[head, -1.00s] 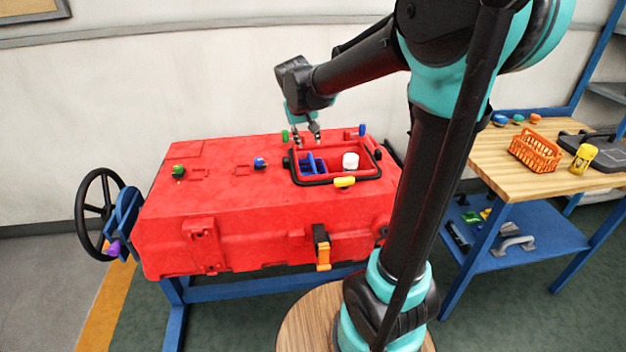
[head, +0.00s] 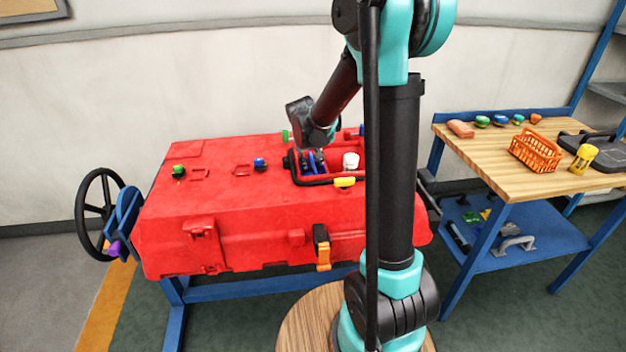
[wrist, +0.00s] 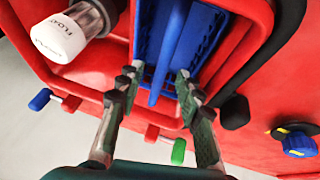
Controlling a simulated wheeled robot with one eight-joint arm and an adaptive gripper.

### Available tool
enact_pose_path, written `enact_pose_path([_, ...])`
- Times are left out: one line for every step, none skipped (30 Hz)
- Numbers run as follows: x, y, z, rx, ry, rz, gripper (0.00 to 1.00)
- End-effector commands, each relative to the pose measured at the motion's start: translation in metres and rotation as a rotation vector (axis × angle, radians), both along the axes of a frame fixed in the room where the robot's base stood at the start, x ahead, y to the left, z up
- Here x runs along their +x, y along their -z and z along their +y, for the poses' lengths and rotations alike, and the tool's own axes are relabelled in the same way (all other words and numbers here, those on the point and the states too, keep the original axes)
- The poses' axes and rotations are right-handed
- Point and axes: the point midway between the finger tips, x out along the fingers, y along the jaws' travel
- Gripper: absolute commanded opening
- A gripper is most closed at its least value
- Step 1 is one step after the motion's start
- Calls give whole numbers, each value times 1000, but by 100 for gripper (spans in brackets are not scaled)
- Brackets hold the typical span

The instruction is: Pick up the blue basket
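The blue basket (wrist: 205,38) sits inside the opening of the red tank (head: 220,215), and its upright blue handle (wrist: 165,58) shows in the wrist view. In the head view a part of the basket (head: 312,168) shows below my gripper. My gripper (wrist: 160,82) is open, with one finger on each side of the handle's line. In the head view my gripper (head: 314,155) is low over the opening. I cannot tell whether the fingertips touch the basket.
A white float cylinder (wrist: 70,32) stands beside the basket in the opening, also visible in the head view (head: 350,160). Colored knobs sit around the opening, including a yellow one (head: 344,182). A wooden bench (head: 480,160) with an orange basket (head: 536,152) is at right.

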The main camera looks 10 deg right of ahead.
Motion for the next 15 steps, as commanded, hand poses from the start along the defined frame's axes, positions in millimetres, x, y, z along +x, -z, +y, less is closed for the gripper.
enact_pose_path([3, 6, -1, 0, 1, 0, 36])
enact_pose_path([5, 9, -2, 0, 1, 0, 36])
enact_pose_path([6, 13, -3, 0, 0, 0, 36])
enact_pose_path([7, 16, -3, 0, 0, 0, 36])
enact_pose_path([8, 18, -3, 0, 0, 0, 36])
enact_pose_path([9, 20, -4, 0, -1, 0, 36])
enact_pose_path([9, 21, -4, 0, -1, 0, 36])
enact_pose_path([9, 22, -4, 0, -1, 0, 36])
enact_pose_path([10, 22, -4, 0, -1, 0, 36])
enact_pose_path([10, 23, -4, 0, -1, 0, 36])
enact_pose_path([10, 23, -4, 0, -1, 0, 36])
enact_pose_path([9, 23, -4, 0, -1, 0, 36])
enact_pose_path([9, 22, -4, 0, -1, 0, 36])
enact_pose_path([9, 22, -4, 0, -1, 0, 36])
enact_pose_path([9, 22, -4, 0, -1, 0, 36])
